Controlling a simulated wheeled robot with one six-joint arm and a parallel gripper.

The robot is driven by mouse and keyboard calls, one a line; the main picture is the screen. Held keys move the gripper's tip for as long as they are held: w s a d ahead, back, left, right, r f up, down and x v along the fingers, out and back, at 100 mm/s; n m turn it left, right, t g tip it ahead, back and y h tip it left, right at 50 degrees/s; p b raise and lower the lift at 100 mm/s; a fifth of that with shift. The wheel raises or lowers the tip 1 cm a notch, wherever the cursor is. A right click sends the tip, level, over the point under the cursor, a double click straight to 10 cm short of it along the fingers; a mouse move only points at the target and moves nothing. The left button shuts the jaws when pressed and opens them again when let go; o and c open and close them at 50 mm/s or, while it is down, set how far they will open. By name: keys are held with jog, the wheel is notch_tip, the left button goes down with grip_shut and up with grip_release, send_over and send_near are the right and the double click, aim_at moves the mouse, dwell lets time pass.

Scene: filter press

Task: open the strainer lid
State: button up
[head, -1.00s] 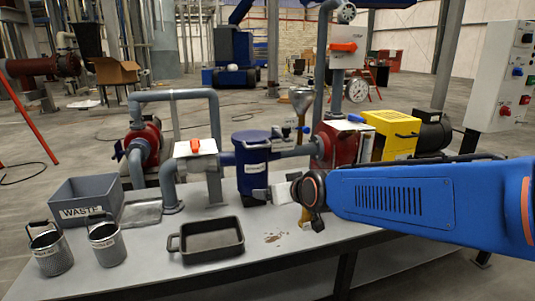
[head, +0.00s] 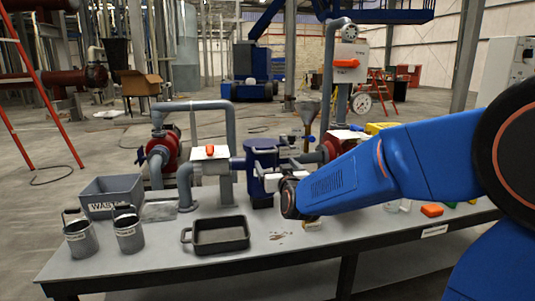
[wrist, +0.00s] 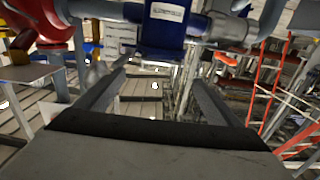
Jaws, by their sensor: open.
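The strainer is a dark blue cylinder (head: 258,190) in the pipe line on the bench. Its dark blue lid (head: 262,144) sits on top and looks level. My gripper (head: 268,182) is in front of the strainer, level with its body and below the lid, and hides part of it. In the wrist view my gripper (wrist: 158,64) is open with nothing between its fingers. The strainer body (wrist: 163,32), with its white label, is at the top of that view, beyond the fingers. The lid does not clearly show there. I cannot tell whether the fingers touch the strainer.
On the bench, a black tray (head: 221,249) stands in front of the strainer. Two metal baskets (head: 130,237) (head: 81,241) and a grey waste bin (head: 112,207) are at the left. Grey pipes and a valve with an orange handle (head: 210,150) flank the strainer. Brown debris lies near the tray.

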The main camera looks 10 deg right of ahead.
aim_at(268, 152)
jog(key=w, duration=1.4)
jog(key=c, duration=1.2)
